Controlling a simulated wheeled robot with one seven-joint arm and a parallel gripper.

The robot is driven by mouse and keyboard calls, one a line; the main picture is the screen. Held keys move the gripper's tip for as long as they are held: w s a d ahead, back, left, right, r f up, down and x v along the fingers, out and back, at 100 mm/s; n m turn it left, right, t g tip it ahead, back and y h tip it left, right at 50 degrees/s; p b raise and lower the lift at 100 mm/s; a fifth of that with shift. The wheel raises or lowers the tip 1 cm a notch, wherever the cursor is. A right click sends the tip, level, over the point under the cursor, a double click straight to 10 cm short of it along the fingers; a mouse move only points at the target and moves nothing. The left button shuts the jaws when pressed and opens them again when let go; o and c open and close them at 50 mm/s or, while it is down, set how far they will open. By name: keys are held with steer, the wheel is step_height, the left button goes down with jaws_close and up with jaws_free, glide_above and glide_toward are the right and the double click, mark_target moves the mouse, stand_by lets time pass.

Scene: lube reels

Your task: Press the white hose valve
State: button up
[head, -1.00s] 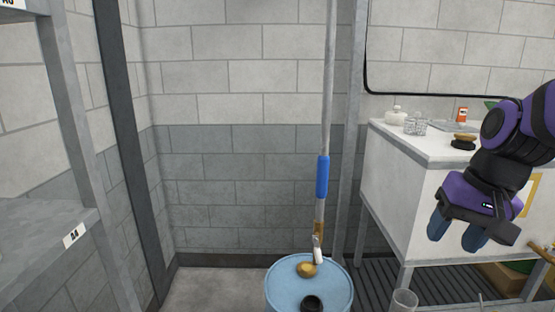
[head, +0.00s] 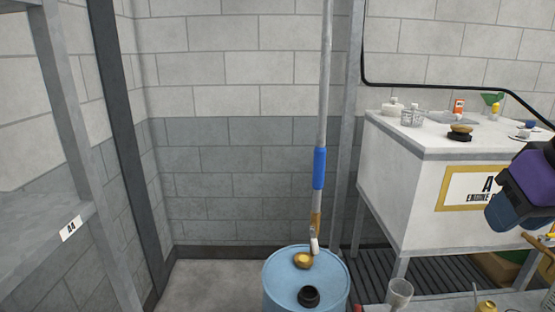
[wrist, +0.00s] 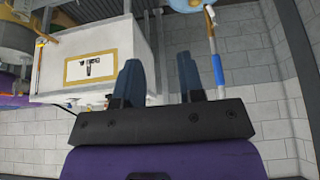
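A grey pole-like hose with a blue sleeve (head: 319,168) hangs down in front of the wall. Its lower end has a brass-coloured part (head: 315,221) and a small white valve piece (head: 314,245), just over the far rim of a light blue drum (head: 275,287). In the wrist view, seen upside down, the blue sleeve (wrist: 218,70) and the white piece (wrist: 210,14) are right of my fingers. My gripper (wrist: 158,65) is open and empty, its two fingers apart. In the head view my gripper (head: 519,201) is at the right edge, well right of the hose and touching nothing visible.
A white cabinet (head: 386,190) with bottles and a wire basket stands right of the hose. A grey upright post (head: 348,150) is close behind the hose. A clear cup (head: 398,293) stands at the bottom. Shelving (head: 85,190) is at left. The floor left of the drum is clear.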

jaws_close()
steer(key=w+a+f+n+g+h, duration=0.2)
steer(key=w+a+f+n+h, duration=0.15)
steer(key=w+n, duration=0.45)
steer(key=w+a+f+n+g+h, duration=0.25)
steer(key=w+a+f+n, duration=0.2)
steer(key=w+n, duration=0.25)
steer(key=w+a+f+n+g+h, duration=0.1)
steer(key=w+a+f+n+h, duration=0.25)
steer(key=w+n, duration=0.45)
steer(key=w+a+f+n+t+h, duration=0.1)
steer(key=a+f+n+t+h, duration=0.2)
steer(key=a+f+n+t, duration=0.3)
steer(key=w+a+f+n+t+h, duration=0.2)
steer(key=a+f+n+t, duration=0.3)
steer(key=a+f+n, duration=1)
steer(key=shift+w+f+n+t+h, duration=0.3)
steer(key=shift+f+n+h, duration=0.35)
steer(key=shift+f, duration=2.1)
steer(key=shift+s+d, duration=0.1)
